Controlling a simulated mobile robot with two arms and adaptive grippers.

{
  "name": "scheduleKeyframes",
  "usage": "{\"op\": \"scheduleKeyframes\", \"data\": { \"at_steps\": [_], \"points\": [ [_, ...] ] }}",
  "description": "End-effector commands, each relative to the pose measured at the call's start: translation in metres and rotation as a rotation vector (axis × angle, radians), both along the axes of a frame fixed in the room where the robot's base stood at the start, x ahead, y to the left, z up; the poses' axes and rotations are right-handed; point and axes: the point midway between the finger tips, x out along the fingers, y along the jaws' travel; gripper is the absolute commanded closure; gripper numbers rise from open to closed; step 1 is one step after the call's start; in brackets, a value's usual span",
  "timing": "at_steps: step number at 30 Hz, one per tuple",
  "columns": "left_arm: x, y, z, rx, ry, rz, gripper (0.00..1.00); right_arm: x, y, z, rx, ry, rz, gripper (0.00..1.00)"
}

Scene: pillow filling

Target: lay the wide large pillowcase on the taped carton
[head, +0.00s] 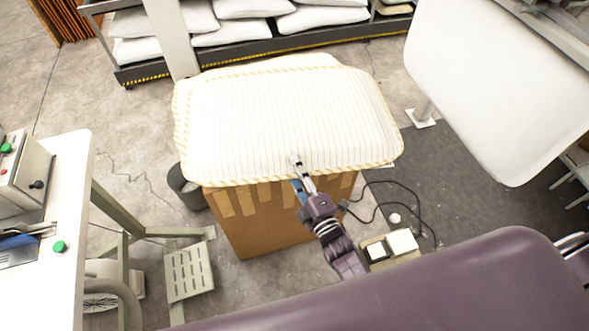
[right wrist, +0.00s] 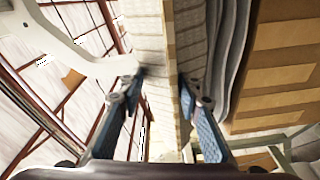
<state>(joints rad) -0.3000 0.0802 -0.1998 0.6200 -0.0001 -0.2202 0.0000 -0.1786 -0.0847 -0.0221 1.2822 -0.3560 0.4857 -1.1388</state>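The wide large pillowcase (head: 280,115) is white with thin stripes and a yellow-striped border. It lies across the top of the taped carton (head: 270,222), covering the top and overhanging its sides. The carton is brown with tape strips on its front, also visible in the right wrist view (right wrist: 285,85). My right gripper (head: 297,175) is at the pillowcase's front edge. In the right wrist view its two blue fingers (right wrist: 162,84) stand apart, with the pillowcase edge (right wrist: 170,50) between them. Contact on both sides is unclear. My left gripper is not in view.
A dark rack (head: 250,45) with white pillows stands at the back. A white table (head: 70,190) with control boxes is at left, a grey bin (head: 187,188) beside the carton. A large white padded panel (head: 490,90) is at right. Cables (head: 410,205) lie on the floor.

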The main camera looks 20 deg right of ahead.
Motion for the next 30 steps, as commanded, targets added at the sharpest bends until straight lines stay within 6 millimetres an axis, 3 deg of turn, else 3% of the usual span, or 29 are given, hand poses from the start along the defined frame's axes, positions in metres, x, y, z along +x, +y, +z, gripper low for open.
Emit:
{"op": "scheduleKeyframes", "data": {
  "at_steps": [5,11,20,30],
  "points": [
    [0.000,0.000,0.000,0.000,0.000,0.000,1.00,0.000,0.000,0.001,-0.001,-0.001,0.001,0.68],
    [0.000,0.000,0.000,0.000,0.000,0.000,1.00,0.000,0.000,0.001,-0.001,-0.001,0.001,0.47],
    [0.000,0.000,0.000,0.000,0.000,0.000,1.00,-0.003,-0.001,-0.003,0.000,0.007,-0.001,0.47],
    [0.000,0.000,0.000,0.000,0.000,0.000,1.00,-0.041,-0.007,-0.002,-0.001,0.003,0.000,0.47]
  ]
}}
